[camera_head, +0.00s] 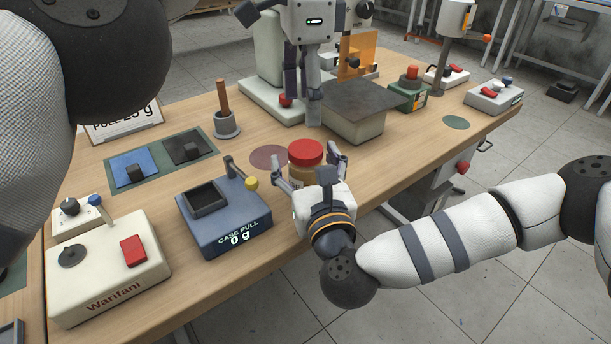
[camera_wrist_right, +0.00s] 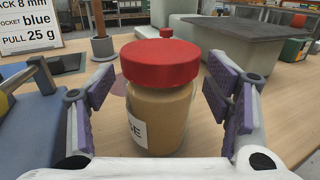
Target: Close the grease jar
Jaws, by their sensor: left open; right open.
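The grease jar (camera_wrist_right: 160,118) stands upright on the table, tan with a white label. Its red lid (camera_head: 306,152) sits on top of the jar; the lid also fills the middle of the right wrist view (camera_wrist_right: 160,62). I cannot tell how tightly it is seated. My right gripper (camera_head: 308,172) is open, with its fingers on either side of the jar and gaps visible in the wrist view. My left gripper (camera_head: 305,112) is open, pointing down above the table behind the jar. In the head view my right gripper hides part of the jar body.
A blue case-pull device (camera_head: 225,222) stands left of the jar, with a white switch box (camera_head: 105,270) beyond it. A grey-topped block (camera_head: 350,125) is behind right. A cup with a wooden handle (camera_head: 226,122) and a green button box (camera_head: 408,95) stand farther back.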

